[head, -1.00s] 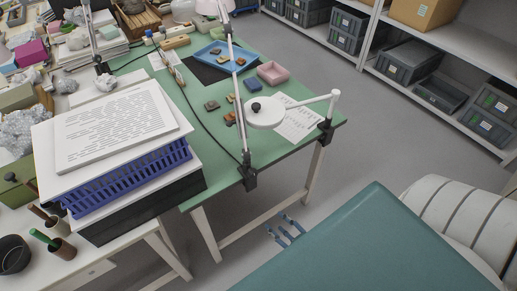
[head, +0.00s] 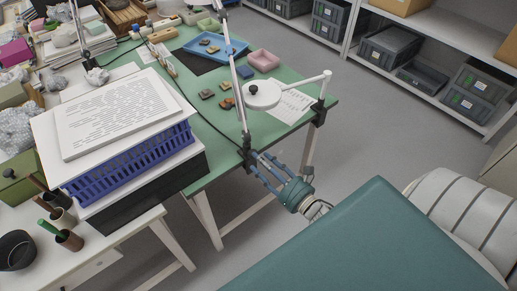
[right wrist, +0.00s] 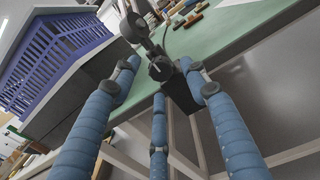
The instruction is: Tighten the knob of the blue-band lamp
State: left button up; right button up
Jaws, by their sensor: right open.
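A lamp clamp (head: 246,152) grips the near edge of the green table (head: 215,172), with a white lamp pole (head: 239,98) rising from it. In the right wrist view a dark round knob (right wrist: 160,68) with a pale mark shows on this clamp. My right gripper (head: 262,168) is just beside the clamp at the table edge. Its blue fingers are spread open around the knob in the wrist view (right wrist: 159,82), apparently without contact. I cannot make out a blue band on this lamp. My left gripper is not in view.
A blue basket (head: 135,168) with papers on top stands left of the clamp. A white round lamp head (head: 262,95) hangs over the table, its arm clamped (head: 318,112) at the right corner. Sherds (head: 226,103) and a pink tray (head: 263,60) lie behind.

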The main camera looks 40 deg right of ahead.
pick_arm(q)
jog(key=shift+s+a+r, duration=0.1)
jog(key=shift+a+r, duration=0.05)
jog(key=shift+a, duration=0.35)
pick_arm(e)
jog(key=shift+w+f, duration=0.1)
jog(key=shift+w, duration=0.85)
jog(key=shift+c, duration=0.3)
grip_shut()
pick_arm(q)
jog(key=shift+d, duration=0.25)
